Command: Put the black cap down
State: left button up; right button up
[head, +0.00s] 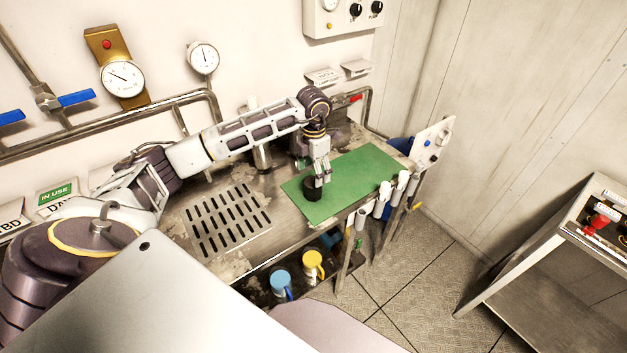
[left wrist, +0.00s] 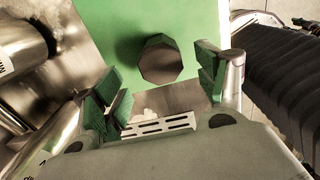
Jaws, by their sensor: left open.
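The black cap (head: 313,190) stands on the green mat (head: 352,178) near the mat's left end, on the metal bench. My left gripper (head: 321,178) is right above and beside the cap in the head view. In the left wrist view the cap (left wrist: 161,59) shows as a dark many-sided top on the green mat (left wrist: 120,20). The left gripper's green-padded fingers (left wrist: 160,85) are spread apart, with the cap between and a little beyond them, not gripped. My right gripper is in neither view.
A slotted drain plate (head: 226,220) lies left of the mat. White tubes (head: 383,198) hang along the bench's front edge. A blue-topped mug (head: 281,281) and a yellow-topped mug (head: 313,264) stand below. A metal cylinder (head: 262,158) stands behind the mat's left end.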

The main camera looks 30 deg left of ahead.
aim_at(313, 181)
pick_arm(q)
notch_tip(313, 181, up, 6)
jog(key=shift+b, duration=0.4)
dwell(0.6)
